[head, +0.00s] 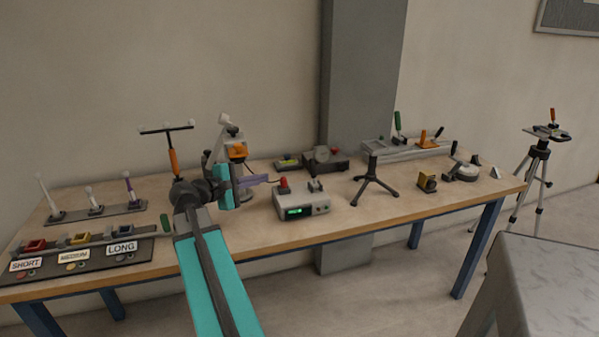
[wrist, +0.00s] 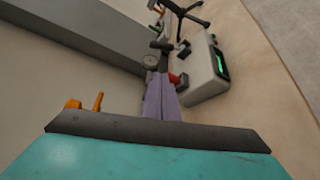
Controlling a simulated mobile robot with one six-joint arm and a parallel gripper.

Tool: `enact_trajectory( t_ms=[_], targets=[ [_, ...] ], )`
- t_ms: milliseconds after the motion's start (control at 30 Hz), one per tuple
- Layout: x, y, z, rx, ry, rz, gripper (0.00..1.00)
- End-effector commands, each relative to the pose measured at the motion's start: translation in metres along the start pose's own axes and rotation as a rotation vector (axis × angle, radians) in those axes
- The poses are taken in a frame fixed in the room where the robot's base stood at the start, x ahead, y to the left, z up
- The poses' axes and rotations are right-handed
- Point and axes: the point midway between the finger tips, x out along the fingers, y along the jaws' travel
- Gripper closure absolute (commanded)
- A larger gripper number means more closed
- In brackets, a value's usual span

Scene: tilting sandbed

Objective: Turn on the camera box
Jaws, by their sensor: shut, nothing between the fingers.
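A pale box (head: 291,209) with a lit green display on its front stands near the middle of the table. It has a red-topped control (head: 283,182) at its top left and a small grey part on top. I cannot read a label naming it the camera box. My gripper (head: 266,178), with purple fingers, is shut and empty, just left of the red control. In the wrist view the shut fingers (wrist: 161,82) point toward the box (wrist: 200,75), and the red control (wrist: 180,79) is close beside their tips. I cannot tell whether they touch.
A dark device with a round part (head: 322,158) stands behind the box. A black tripod stand (head: 373,185) is to its right. A T-shaped stand with an orange handle (head: 173,161) and a lamp-like stand (head: 228,130) are near my arm. Labelled trays (head: 80,258) lie at the left.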

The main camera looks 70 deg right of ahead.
Motion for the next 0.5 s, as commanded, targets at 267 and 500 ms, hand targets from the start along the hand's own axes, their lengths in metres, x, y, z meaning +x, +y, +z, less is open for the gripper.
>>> enact_trajectory(
  t_ms=[267,500],
  targets=[
    [0.016,0.0,0.002,0.001,-0.005,-0.003,1.0],
    [0.045,0.0,0.002,0.001,-0.007,-0.004,1.0]
  ],
)
